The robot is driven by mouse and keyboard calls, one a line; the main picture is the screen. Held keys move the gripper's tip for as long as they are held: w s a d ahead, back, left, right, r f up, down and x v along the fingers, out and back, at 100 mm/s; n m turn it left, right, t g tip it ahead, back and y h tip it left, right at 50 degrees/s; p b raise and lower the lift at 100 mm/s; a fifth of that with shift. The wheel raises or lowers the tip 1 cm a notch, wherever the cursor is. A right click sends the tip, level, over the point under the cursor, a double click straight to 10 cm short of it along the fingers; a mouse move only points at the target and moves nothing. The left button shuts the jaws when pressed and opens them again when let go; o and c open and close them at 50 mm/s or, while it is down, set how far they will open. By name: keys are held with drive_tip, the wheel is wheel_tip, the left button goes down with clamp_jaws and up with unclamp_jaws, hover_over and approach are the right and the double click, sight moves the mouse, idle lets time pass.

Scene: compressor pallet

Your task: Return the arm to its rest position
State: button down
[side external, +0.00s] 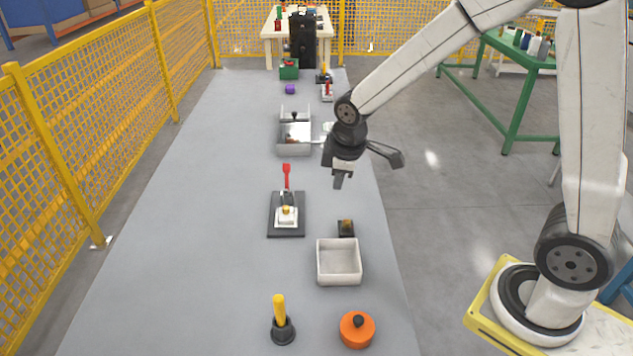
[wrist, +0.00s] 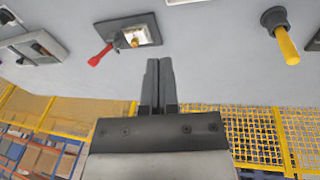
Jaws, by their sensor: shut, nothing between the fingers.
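My gripper (side external: 338,181) hangs in the air over the right part of the long grey table (side external: 190,200). In the wrist view its two dark fingers (wrist: 159,62) are together with nothing between them. In the side external view it is to the right of a dark fixture plate (side external: 273,232) with a red handle (side external: 287,178), and beyond an open white box (side external: 339,281). The fixture also shows in the wrist view (wrist: 112,29). My gripper appears apart from all of these things.
A yellow-handled tool (side external: 279,310) stands in a dark holder near an orange lidded pot (side external: 357,330). A small dark block (side external: 346,228) sits behind the white box. A metal container (side external: 294,150) stands farther back. Yellow mesh fencing (side external: 60,150) runs along the left; the table's left side is clear.

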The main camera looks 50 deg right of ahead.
drive_tip(key=s+f+m, duration=0.2)
drive_tip(key=s+m, duration=0.5)
drive_tip(key=s, duration=0.4)
drive_tip(key=shift+s+a+m+y, duration=0.2)
drive_tip(key=shift+s+m+y, duration=0.2)
